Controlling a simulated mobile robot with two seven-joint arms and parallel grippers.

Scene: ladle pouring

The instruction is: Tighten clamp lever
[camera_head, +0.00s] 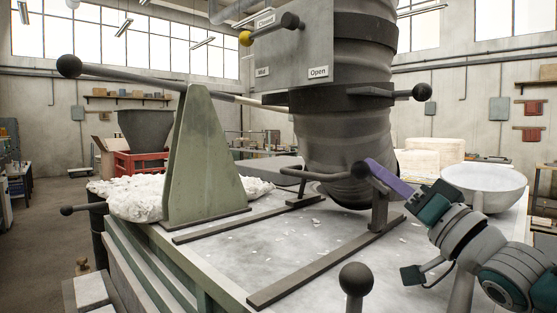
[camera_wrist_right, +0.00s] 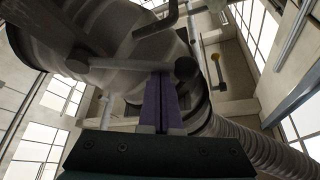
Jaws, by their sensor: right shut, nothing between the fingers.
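A dark grey ribbed duct (camera_head: 345,140) hangs over the grey table (camera_head: 290,245). At its lower end a bar-shaped lever (camera_head: 318,175) runs across to a dark round knob (camera_head: 360,170). My right gripper (camera_head: 372,164) reaches in from the right, its purple fingers shut and empty, with the tips at this knob. In the right wrist view the shut fingers (camera_wrist_right: 162,76) point up just beside the knob (camera_wrist_right: 186,68); I cannot tell whether they touch. Another lever with a ball knob (camera_head: 421,91) sticks out right from the duct's upper band. My left gripper is out of view.
A green wedge-shaped stand (camera_head: 200,160) carries a long rod with a ball end (camera_head: 69,66). A panel (camera_head: 290,55) with a yellow-knobbed lever hangs above. White chunks (camera_head: 140,195) lie at left and a white bowl (camera_head: 485,180) stands behind my right arm. A ball knob (camera_head: 356,279) rises in front.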

